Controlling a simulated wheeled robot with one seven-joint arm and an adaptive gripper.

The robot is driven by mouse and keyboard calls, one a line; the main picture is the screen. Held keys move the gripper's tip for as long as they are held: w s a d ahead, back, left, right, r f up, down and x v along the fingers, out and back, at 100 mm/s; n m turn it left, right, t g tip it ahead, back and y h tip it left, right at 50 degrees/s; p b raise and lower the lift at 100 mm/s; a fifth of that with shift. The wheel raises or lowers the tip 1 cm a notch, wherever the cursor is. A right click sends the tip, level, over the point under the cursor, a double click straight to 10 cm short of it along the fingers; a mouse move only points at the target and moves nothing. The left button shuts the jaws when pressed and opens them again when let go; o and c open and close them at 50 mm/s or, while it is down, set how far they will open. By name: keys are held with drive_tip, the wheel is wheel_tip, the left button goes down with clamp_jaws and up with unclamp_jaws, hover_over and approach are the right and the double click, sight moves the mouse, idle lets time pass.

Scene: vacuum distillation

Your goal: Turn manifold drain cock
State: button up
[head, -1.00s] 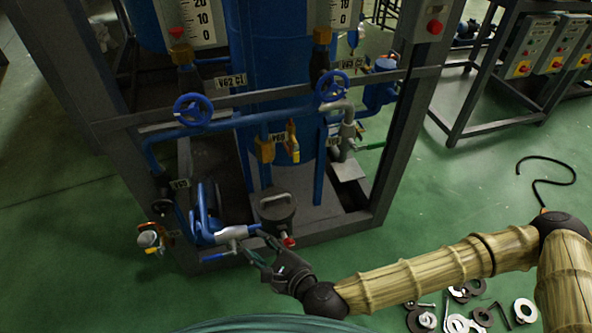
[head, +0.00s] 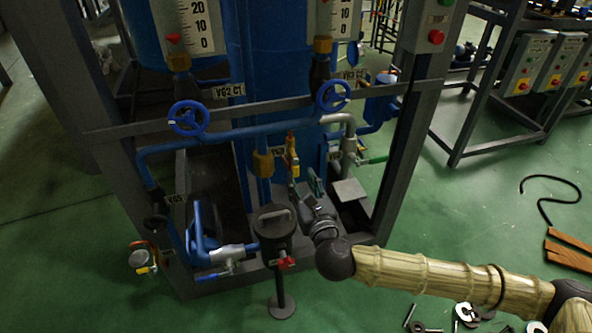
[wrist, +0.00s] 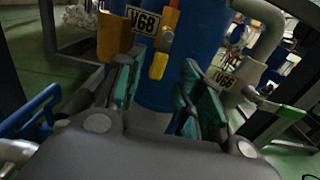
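A brass cock with a yellow handle (head: 292,160) sits on the blue pipework at the middle of the frame. It carries a V68 tag, and the handle hangs down in the wrist view (wrist: 158,65). I cannot tell from the tags whether this is the manifold drain cock. My gripper (head: 308,184) is just below and right of the handle in the head view. In the wrist view its two teal-padded fingers (wrist: 155,95) are apart, with nothing between them. The yellow handle shows beyond the fingertips, nearer the left finger, apparently not touched.
A green-handled valve (head: 373,159) is to the right. Blue handwheels (head: 188,118) (head: 333,96) are above, on a blue pipe. Steel frame posts (head: 408,140) border the space. Loose washers lie on the floor at lower right.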

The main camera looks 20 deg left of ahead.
sight(297, 171)
drive_tip(key=shift+x, duration=2.65)
clamp_jaws()
